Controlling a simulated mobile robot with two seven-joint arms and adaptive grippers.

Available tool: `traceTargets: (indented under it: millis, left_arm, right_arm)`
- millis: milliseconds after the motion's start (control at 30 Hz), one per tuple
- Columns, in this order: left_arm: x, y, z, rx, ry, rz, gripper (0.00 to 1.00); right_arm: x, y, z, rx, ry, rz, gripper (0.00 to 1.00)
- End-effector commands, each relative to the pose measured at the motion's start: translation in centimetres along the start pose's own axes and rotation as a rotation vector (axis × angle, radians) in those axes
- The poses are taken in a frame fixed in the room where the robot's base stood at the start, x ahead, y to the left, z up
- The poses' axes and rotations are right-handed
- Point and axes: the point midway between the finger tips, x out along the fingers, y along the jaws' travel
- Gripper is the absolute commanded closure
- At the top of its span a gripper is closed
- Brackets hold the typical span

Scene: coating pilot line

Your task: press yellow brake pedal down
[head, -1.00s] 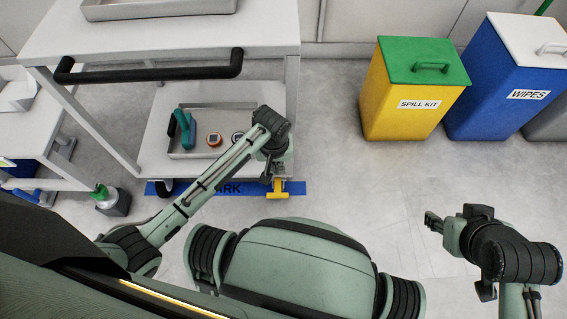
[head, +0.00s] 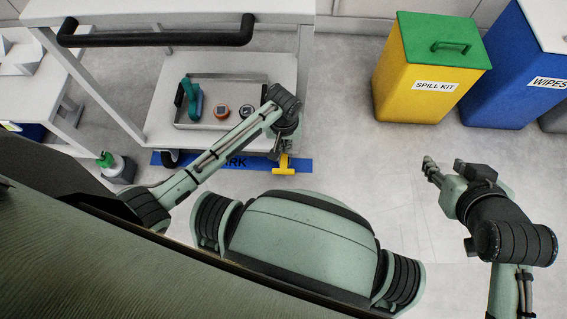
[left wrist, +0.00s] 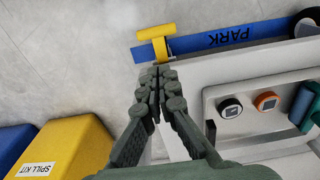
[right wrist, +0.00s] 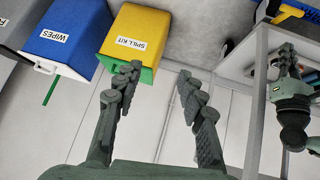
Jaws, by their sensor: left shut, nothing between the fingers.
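The yellow brake pedal (head: 284,164) sticks out low at the cart's near right corner, over the blue floor strip. In the left wrist view the pedal (left wrist: 156,35) shows as a yellow T-shape just beyond my fingertips. My left gripper (left wrist: 158,74) is shut and empty, with a small gap in the picture between its tips and the pedal.
The cart's lower shelf (head: 165,120) carries a tray (head: 245,124) with a teal-handled item and two round gauges. A black push handle (head: 155,39) runs above. The yellow spill kit bin (head: 405,85) and blue wipes bin (head: 505,85) stand right. Floor between is clear.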

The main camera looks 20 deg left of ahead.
Motion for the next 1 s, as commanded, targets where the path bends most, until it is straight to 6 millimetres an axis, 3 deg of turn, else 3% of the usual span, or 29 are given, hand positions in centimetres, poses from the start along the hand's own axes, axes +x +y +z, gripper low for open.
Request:
traceTargets:
  millis: [267, 600, 800, 1000]
  left_arm:
    - [3.5, 0.0, 0.0, 0.000, -0.001, 0.000, 1.00]
    - [7.3, 0.0, 0.7, 0.001, -0.001, 0.000, 1.00]
    - [8.8, 0.0, 1.7, 0.000, 0.001, 0.000, 1.00]
    - [9.4, -0.1, 2.1, 0.000, 0.001, -0.001, 1.00]
  right_arm:
    - [-0.1, -2.8, -5.4, 0.007, 0.255, -0.059, 0.60]
    - [-2.5, -5.7, -11.6, 0.032, 0.566, -0.128, 0.60]
    - [-4.2, -6.7, -14.0, 0.049, 0.700, -0.156, 0.60]
    - [-5.1, -7.0, -15.0, 0.057, 0.755, -0.167, 0.60]
